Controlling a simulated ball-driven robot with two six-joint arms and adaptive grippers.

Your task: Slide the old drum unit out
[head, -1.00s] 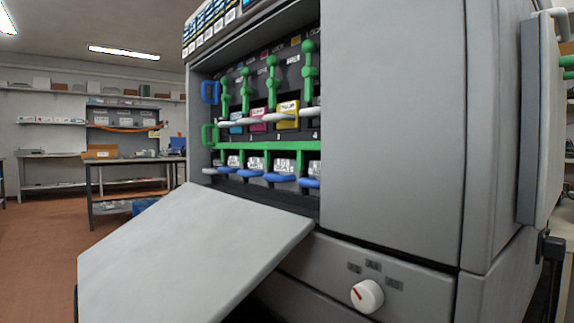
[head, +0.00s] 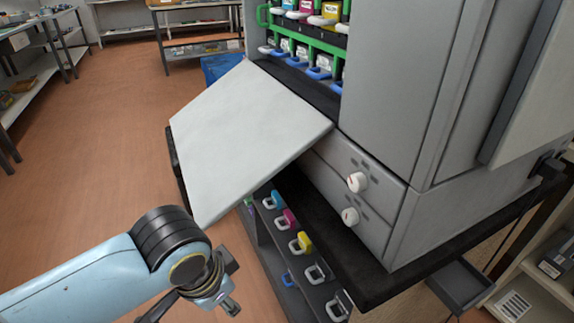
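The grey printer cabinet (head: 386,90) stands at the right with its front panel (head: 250,130) folded down. In its opening, a row of units with white labels and blue handles (head: 318,73) sits under a green bar (head: 304,40). Above the bar are cartridges with coloured fronts, one yellow (head: 331,10). I cannot tell which unit is the old drum. My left gripper (head: 228,302) is low in the picture, in front of and below the folded panel, apart from the units. Its fingers are small and partly cut off, so their opening is unclear. My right gripper is not in view.
The folded panel juts into the room. The brown floor (head: 110,130) is clear at the left.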

